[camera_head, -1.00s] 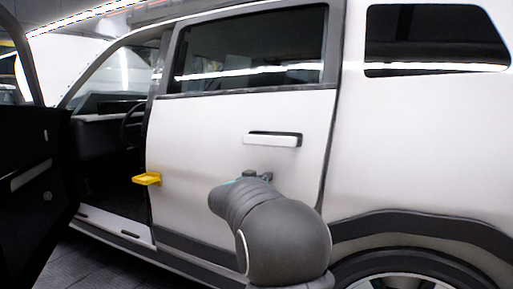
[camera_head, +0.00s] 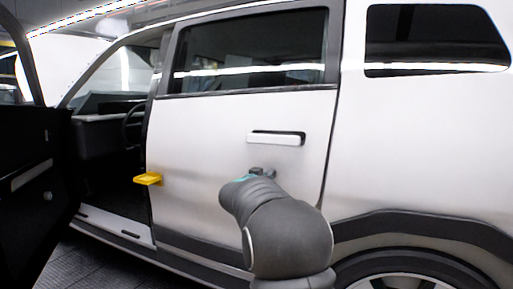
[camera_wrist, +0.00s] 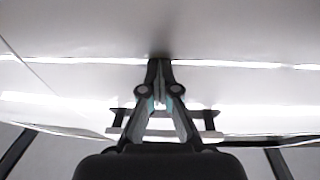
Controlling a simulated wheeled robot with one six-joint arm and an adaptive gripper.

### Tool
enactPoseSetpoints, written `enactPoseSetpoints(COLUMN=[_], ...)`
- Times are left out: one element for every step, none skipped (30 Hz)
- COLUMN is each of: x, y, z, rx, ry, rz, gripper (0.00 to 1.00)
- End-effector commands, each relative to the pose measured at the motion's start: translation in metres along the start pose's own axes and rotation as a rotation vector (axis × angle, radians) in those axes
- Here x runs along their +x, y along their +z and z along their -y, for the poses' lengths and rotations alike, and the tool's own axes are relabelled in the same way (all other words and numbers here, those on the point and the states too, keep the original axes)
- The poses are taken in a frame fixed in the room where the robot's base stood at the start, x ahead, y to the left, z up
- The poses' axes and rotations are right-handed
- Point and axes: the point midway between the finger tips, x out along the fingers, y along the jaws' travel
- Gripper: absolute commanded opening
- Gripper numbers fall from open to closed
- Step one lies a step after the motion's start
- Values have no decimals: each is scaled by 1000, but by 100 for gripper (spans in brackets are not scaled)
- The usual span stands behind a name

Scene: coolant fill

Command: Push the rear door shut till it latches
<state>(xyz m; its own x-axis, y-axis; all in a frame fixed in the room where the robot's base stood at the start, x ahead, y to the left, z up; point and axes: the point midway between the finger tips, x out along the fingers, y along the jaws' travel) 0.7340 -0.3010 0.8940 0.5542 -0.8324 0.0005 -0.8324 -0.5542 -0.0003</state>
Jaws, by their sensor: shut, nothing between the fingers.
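The white rear door (camera_head: 200,140) fills the middle of the head view, with a dark window and a white handle (camera_head: 275,139) in a black recess. Its rear edge lies close along the white body panel, with a thin dark seam. I cannot tell whether it is latched. My gripper (camera_head: 262,171) is shut and empty, below the handle and against or very near the door skin. In the wrist view my gripper's fingertips (camera_wrist: 158,66) are together and meet the white panel (camera_wrist: 80,70). A pale bar with dark ends behind the fingers may be the handle.
The front door (camera_head: 30,185) stands open at the left, with the dark cabin behind it. A yellow piece (camera_head: 147,179) sticks out near the rear door's front edge. The rear wheel (camera_head: 400,277) and black arch trim are at the lower right. Tiled floor shows at lower left.

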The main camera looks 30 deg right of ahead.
Motion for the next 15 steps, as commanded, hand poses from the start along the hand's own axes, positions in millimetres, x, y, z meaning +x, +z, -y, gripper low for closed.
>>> enactPoseSetpoints(x=[2,2,2,2,2,2,2,2,2,2,2,3,4,5,6], y=[0,0,0,0,0,0,0,0,0,0,0,0,0,0,0], z=[-1,-1,-1,-1,-1,-1,-1,-1,-1,-1,-1,-1,-1,-1,-1], rx=[0,-1,-1,-1,-1,-1,-1,-1,-1,-1,-1,-1,-1,-1,-1], ry=[0,0,-1,-1,-1,-1,-1,-1,0,0,-1,-1,-2,-3,-4], rz=[0,0,0,0,0,0,0,0,0,0,0,0,0,0,0], gripper=[0,0,0,0,0,0,0,0,0,0,0,0,0,0,0])
